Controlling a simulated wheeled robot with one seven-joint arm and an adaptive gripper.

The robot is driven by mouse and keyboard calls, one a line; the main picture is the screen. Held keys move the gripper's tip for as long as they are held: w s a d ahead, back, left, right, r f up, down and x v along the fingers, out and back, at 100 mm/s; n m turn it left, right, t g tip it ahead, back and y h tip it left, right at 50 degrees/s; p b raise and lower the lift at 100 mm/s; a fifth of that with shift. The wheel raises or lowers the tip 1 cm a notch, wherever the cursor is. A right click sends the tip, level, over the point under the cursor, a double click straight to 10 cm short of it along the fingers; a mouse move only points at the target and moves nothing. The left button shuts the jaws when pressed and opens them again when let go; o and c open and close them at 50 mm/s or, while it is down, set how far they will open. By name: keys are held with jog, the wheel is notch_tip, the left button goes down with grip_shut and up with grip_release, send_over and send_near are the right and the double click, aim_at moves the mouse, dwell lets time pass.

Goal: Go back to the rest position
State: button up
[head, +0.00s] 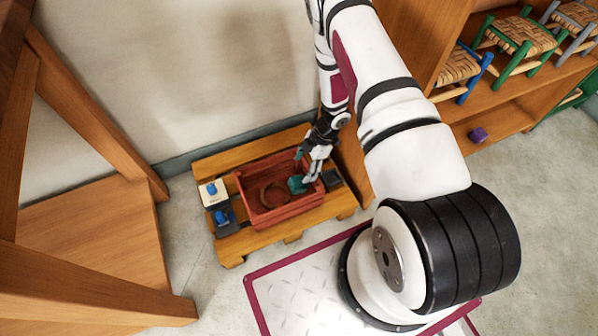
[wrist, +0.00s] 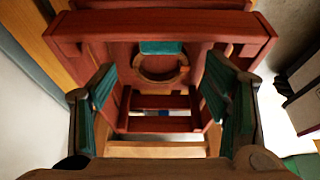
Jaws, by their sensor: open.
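My gripper (head: 312,172) is open, pointing down at the right part of a red slatted crate (head: 288,215). In the wrist view, the two teal-padded fingers (wrist: 160,88) stand wide apart with no object held between them. The crate's red rim (wrist: 90,32) shows beyond them. A brown ring (head: 268,197) lies in the crate; the wrist view also shows it (wrist: 160,76), with a teal piece (wrist: 161,47) beside or over its far edge. Whether the fingertips are inside the crate or above it is hard to tell.
The crate stands on a wooden pallet (head: 235,247) against the wall. A white block with a blue knob (head: 211,190) and a dark one with a blue part (head: 224,216) sit left of it. A wooden shelf with small chairs (head: 520,40) stands at right; a purple cube (head: 478,134) lies there.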

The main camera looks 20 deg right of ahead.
jog(key=shift+p+v, duration=0.6)
jog(key=shift+v, duration=1.55)
